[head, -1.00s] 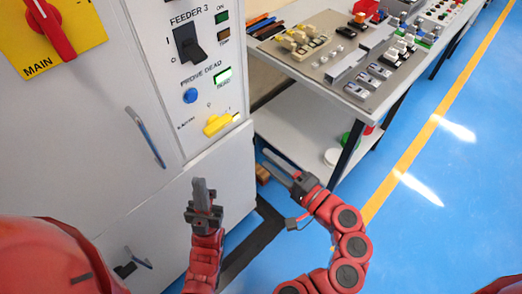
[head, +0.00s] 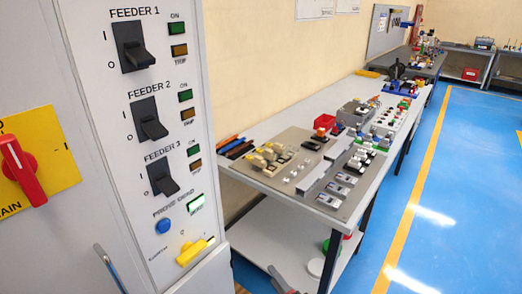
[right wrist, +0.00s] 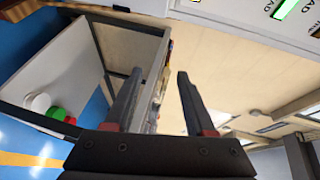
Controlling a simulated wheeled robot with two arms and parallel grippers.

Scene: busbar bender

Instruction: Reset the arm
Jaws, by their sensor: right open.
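My right gripper (right wrist: 160,73) is open in the right wrist view, with two dark fingers apart and nothing between them. In the head view only a grey finger of my right gripper (head: 278,278) shows at the bottom edge, in front of the table's lower shelf. The rest of my right arm is below the picture. My left gripper and left arm are not in view.
A grey cabinet (head: 85,75) with feeder switches, a yellow knob (head: 193,252) and a red main switch (head: 18,168) stands at left. A workbench (head: 262,183) with parts trays runs along the wall. The blue floor (head: 470,200) at right is clear.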

